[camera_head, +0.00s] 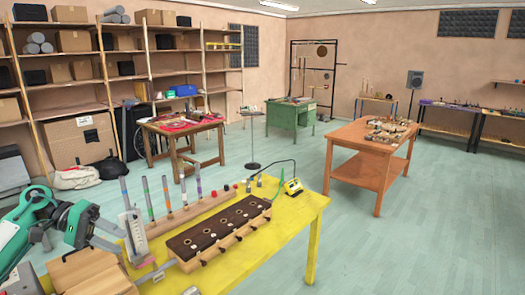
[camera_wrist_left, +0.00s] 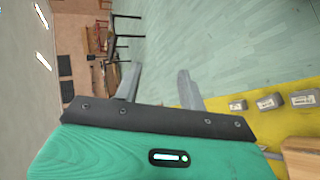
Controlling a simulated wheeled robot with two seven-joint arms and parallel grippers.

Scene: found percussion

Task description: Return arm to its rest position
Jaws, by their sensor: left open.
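My left arm comes in from the left in the head view, in green and grey. Its gripper (camera_head: 118,238) is open and appears empty near the left end of the yellow table (camera_head: 305,212). In the left wrist view the two grey fingers of the gripper (camera_wrist_left: 158,80) stand apart with nothing between them, and floor shows beyond. The yellow table edge (camera_wrist_left: 225,90) lies to the right of the fingers there. My right gripper is not in view.
Small grey blocks (camera_wrist_left: 270,102) sit beside the gripper. A wooden table (camera_head: 375,150) stands beyond open floor.

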